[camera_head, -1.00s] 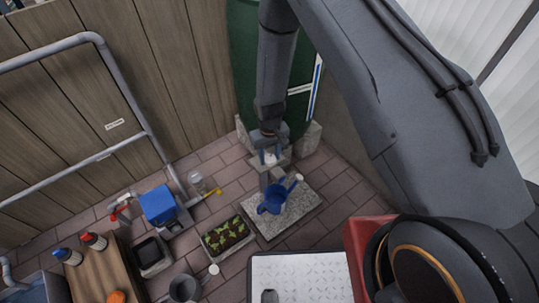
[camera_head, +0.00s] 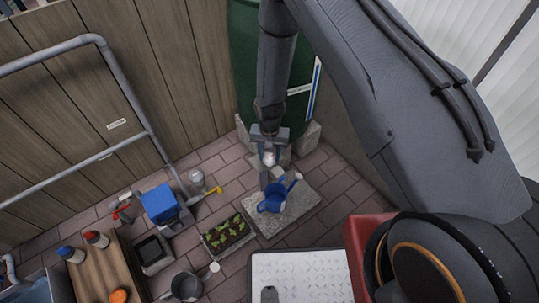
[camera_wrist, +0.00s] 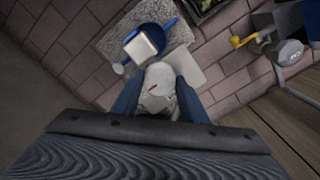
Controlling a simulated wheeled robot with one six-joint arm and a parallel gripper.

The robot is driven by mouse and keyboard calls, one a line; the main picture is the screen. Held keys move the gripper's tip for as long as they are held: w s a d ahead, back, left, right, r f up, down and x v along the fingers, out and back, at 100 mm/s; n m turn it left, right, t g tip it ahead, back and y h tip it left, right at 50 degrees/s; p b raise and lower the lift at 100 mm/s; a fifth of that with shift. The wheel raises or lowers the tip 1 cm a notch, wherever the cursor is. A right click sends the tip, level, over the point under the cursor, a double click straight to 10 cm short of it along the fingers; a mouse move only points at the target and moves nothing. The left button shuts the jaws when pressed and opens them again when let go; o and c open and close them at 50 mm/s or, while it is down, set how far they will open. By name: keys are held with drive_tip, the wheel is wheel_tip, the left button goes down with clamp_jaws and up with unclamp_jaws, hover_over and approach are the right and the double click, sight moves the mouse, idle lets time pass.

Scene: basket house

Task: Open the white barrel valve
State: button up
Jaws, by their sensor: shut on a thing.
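The white valve (camera_wrist: 160,88) with a small red mark sits between my gripper's two blue fingers in the wrist view. My gripper (camera_wrist: 158,98) is shut on it. In the head view, my gripper (camera_head: 269,152) reaches down in front of the green barrel (camera_head: 243,75), with a bit of white showing at its tip. A pale square-ended spout (camera_wrist: 146,43) shows beyond the valve, over a blue watering can (camera_wrist: 151,38). The blue can (camera_head: 273,201) stands on a stone slab below. My gripper hides part of the valve and its joint with the barrel.
The stone slab (camera_head: 300,214) lies on brick paving. Left of it are a seedling tray (camera_head: 228,234), a blue box (camera_head: 159,204) and a wooden bench (camera_head: 105,270) with bottles. Concrete blocks (camera_head: 308,138) flank the barrel. A wooden fence (camera_head: 120,90) closes the left side.

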sight(269, 158)
idle(0.3)
drive_tip(key=o, duration=1)
drive_tip(key=shift+o, duration=0.2)
drive_tip(key=shift+r, duration=0.1)
drive_tip(key=shift+r, duration=3.8)
